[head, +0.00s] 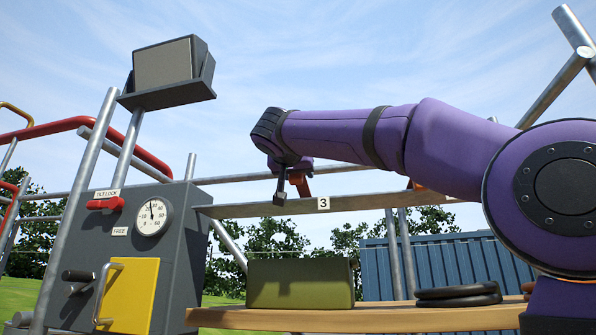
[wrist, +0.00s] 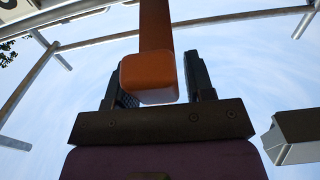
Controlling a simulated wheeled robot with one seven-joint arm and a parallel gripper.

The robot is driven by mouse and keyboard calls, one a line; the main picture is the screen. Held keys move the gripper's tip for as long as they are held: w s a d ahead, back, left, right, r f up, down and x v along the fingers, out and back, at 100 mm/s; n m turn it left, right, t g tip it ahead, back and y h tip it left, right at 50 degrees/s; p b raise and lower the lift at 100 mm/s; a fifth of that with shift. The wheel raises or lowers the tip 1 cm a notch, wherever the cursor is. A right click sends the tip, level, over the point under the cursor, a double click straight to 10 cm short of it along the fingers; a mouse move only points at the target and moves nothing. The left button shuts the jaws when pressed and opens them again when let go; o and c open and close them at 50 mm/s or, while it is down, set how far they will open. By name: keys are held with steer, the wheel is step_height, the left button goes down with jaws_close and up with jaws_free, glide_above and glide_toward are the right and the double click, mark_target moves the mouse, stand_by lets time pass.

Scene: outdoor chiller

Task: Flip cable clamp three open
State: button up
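An orange clamp lever (head: 303,184) is at the grey beam (head: 250,210), just left of the white label "3" (head: 323,203). Its lower part and hinge are hard to make out. My gripper (head: 281,196) is right at this lever, its fingers pointing down beside it in the head view. In the wrist view the orange lever (wrist: 149,72) reaches between the two fingers of my gripper (wrist: 157,62). The fingers are apart. A clear gap shows between the lever and the right finger; the left finger is partly hidden behind the lever.
Another orange part (head: 418,187) shows behind my arm. Below are a green box (head: 300,283) and black rings (head: 458,295) on a wooden top (head: 330,319). A grey cabinet (head: 180,240) with a gauge (head: 153,217) and red handle (head: 106,204) stands left.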

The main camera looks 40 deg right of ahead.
jaws_close()
